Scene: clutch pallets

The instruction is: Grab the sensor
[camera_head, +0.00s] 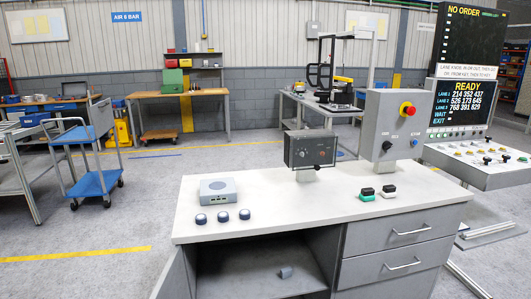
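No thing in view is clearly marked as the sensor, and I cannot tell which one it is. A light grey box (217,190) sits on the left of the white desk top. Three small dark-capped round pieces (222,217) stand in a row in front of it. Two small black-topped pieces, one with a green base (367,195) and one with a pale base (388,191), sit on the right of the desk top. Neither of my grippers is in view.
The white desk (320,212) has drawers (400,245) at right and an open door (175,275) at left. A dark control box (311,150) and a grey panel with a red button (407,108) stand at its back. A blue cart (95,183) stands left; floor between is clear.

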